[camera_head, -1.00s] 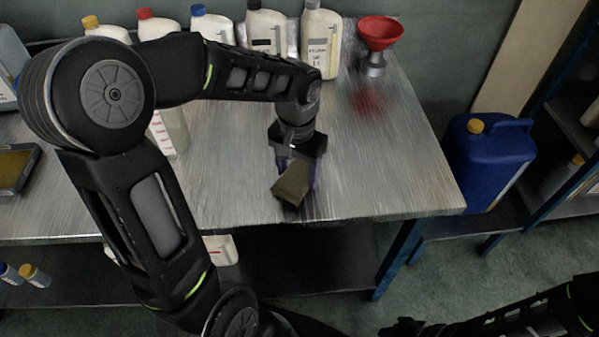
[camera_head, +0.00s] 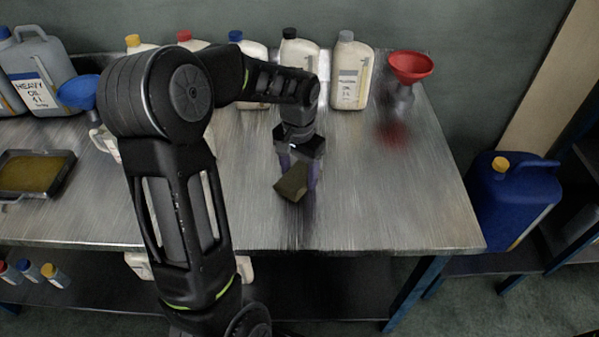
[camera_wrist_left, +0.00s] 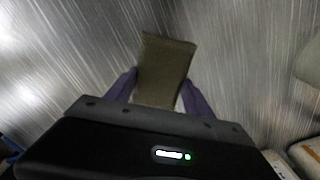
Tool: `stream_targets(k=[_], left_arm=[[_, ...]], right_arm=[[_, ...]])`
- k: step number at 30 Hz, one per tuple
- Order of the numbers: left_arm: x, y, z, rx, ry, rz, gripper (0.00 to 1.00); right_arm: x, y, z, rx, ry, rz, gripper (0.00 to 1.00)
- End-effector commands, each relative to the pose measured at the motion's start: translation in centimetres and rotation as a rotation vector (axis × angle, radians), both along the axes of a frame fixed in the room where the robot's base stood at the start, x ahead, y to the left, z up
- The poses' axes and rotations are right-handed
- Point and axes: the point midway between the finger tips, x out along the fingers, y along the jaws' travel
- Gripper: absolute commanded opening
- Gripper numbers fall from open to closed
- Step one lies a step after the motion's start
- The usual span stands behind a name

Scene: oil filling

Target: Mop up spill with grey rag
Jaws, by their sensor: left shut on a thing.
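My left gripper (camera_head: 298,178) is shut on a folded olive-grey rag (camera_head: 290,182). It holds the rag over the front middle part of the metal table (camera_head: 400,210). In the left wrist view the rag (camera_wrist_left: 166,72) sits between the two purple fingers and sticks out past them. I cannot tell whether the rag touches the table. No clear spill can be made out. A reddish blur on the tabletop below the red funnel (camera_head: 410,67) looks like its reflection. My right gripper is not in view.
White bottles, including a grey-capped one (camera_head: 351,75), stand along the table's back. A tray of yellowish liquid (camera_head: 62,157), a blue funnel (camera_head: 78,92) and a grey oil jug (camera_head: 40,75) are at left. A blue canister (camera_head: 512,205) stands right of the table. The table's right side is clear.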

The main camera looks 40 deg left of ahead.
Motion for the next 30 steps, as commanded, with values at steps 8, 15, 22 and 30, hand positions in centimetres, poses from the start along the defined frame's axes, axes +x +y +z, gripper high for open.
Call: stream_targets(k=[8, 15, 22, 30], left_arm=[[0.0, -3.6, -0.1, -0.001, 0.0, -0.006, 0.29], [0.0, -7.8, -0.1, -0.001, 0.0, -0.005, 0.29], [0.0, -9.9, 0.0, 0.0, 0.001, -0.002, 0.29], [0.0, -9.9, 0.0, 0.0, 0.001, -0.001, 0.29]], right_arm=[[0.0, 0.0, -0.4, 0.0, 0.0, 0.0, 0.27], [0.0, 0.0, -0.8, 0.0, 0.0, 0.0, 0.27], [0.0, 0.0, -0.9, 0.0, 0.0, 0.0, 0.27], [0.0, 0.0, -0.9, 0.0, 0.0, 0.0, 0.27]])
